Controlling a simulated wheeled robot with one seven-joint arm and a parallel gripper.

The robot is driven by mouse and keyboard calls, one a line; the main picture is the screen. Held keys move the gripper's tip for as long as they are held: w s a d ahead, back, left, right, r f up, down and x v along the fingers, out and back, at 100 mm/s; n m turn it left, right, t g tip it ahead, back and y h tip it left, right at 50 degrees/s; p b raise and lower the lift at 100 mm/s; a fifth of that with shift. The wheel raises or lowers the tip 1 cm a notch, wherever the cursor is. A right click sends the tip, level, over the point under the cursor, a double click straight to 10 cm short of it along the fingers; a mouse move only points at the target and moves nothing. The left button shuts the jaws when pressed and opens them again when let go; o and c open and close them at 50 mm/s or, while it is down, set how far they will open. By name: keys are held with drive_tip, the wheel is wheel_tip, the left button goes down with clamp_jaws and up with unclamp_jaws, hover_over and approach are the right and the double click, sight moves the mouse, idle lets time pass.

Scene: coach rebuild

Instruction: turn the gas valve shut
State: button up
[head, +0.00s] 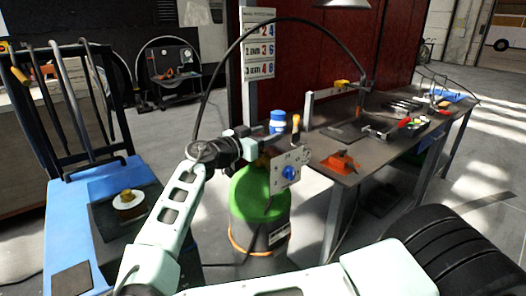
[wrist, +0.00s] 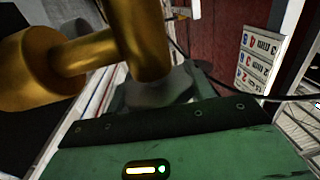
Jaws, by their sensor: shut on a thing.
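The green gas cylinder (head: 260,207) stands upright on the floor, left of the workbench. A pale marked plate (head: 279,181) with a blue knob (head: 290,173) shows at its top front. My gripper (head: 262,141) is at the top of the cylinder, behind the plate, and its fingertips are mostly hidden there. In the wrist view, the brass body of the gas valve (wrist: 145,38) is very close, just beyond my green gripper housing. A grey rounded part (wrist: 160,90) sits between them. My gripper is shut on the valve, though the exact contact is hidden.
A blue cart (head: 70,205) is at the left. A black tyre (head: 450,255) lies at the lower right. A black hose (head: 290,22) arches overhead.

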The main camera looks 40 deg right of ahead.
drive_tip(key=m+g+b, duration=0.2)
drive_tip(key=g, duration=0.1)
drive_tip(key=g+b, duration=0.1)
drive_tip(key=shift+s+f+m, duration=0.15)
drive_tip(key=shift+f+m, duration=0.15)
drive_tip(key=shift+m, duration=0.1)
drive_tip(key=m+g+b, duration=0.1)
drive_tip(key=g, duration=0.1)
drive_tip(key=m+g+y+b, duration=0.1)
drive_tip(key=g, duration=0.1)
drive_tip(key=m+g+b, duration=0.1)
drive_tip(key=g, duration=0.1)
drive_tip(key=shift+s+r+m, duration=0.15)
drive_tip(key=shift+s+m, duration=0.15)
drive_tip(key=m+g+y, duration=0.1)
drive_tip(key=m+g+y+b, duration=0.1)
drive_tip(key=m+g+y, duration=0.1)
drive_tip(key=g, duration=0.1)
drive_tip(key=shift+s+a+r, duration=0.1)
drive_tip(key=shift+s+a, duration=0.05)
drive_tip(key=shift+s, duration=0.1)
drive_tip(key=shift+s+a+m+g+y+b, duration=0.1)
drive_tip(key=shift+m+g+y+b, duration=0.15)
drive_tip(key=shift+m+g+y, duration=0.6)
drive_tip(key=shift+s+a+m+g+y+b, duration=0.1)
drive_tip(key=shift+m+g+y+b, duration=0.15)
drive_tip(key=shift+m+g+y, duration=0.55)
drive_tip(key=shift+y, duration=0.25)
drive_tip(key=o, duration=1)
